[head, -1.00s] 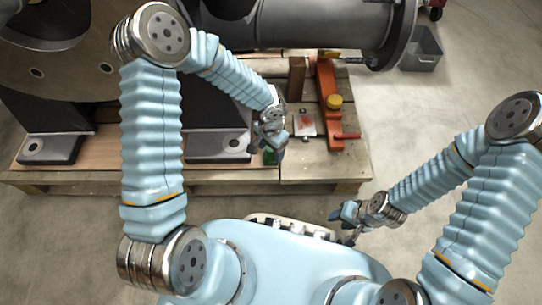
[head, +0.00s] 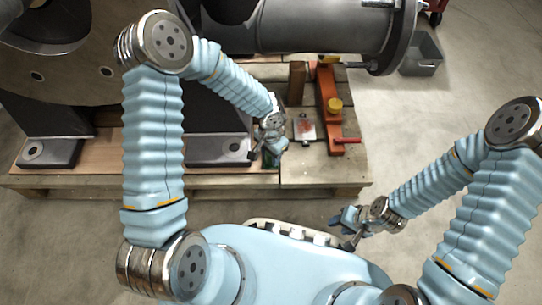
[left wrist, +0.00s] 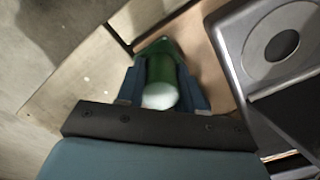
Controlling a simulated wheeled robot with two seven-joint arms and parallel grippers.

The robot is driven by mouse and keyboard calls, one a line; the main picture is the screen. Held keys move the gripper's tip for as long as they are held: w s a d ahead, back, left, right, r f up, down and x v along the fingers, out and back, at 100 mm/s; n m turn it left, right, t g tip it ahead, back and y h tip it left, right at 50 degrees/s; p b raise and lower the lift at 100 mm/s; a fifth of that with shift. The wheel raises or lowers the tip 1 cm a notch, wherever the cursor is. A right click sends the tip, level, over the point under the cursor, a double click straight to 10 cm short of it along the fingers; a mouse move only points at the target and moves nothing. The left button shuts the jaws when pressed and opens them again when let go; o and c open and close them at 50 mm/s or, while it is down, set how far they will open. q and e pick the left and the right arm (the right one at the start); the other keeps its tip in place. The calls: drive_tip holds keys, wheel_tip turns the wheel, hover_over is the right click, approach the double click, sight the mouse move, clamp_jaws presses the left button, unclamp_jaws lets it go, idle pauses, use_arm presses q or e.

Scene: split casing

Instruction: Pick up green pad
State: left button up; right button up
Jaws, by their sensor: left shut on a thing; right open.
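The green pad (left wrist: 160,75) is between the two blue fingers of my left gripper (left wrist: 162,92) in the left wrist view. It looks green with a pale rounded end towards the camera. My left gripper is shut on it. In the head view a little of the green pad (head: 268,163) shows below my left gripper (head: 267,150), by the front edge of the pallet; the rest is hidden. I cannot tell whether the pad touches the boards. My right gripper (head: 345,228) is open and empty, in front of the pallet at the right.
The wooden pallet (head: 325,173) carries a dark casing foot (head: 215,148) left of my left gripper. An orange bar (head: 328,95) with a yellow knob (head: 334,105) and a red handle (head: 347,140) lies to the right. A grey bin (head: 424,50) stands on the floor.

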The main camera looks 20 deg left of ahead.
use_arm(q)
wheel_tip(320, 180, up, 3)
drive_tip(key=shift+r+p, duration=0.1)
drive_tip(key=shift+p, duration=0.4)
drive_tip(key=s+d+r+p, duration=0.1)
drive_tip(key=s+d+r, duration=0.1)
drive_tip(key=d+r, duration=0.3)
drive_tip(key=s+d+r+p, duration=0.1)
drive_tip(key=d+r, duration=0.3)
drive_tip(key=d, duration=0.4)
drive_tip(key=shift+s+d+r, duration=0.15)
drive_tip(key=shift+s+r, duration=0.2)
drive_tip(key=shift+s, duration=0.45)
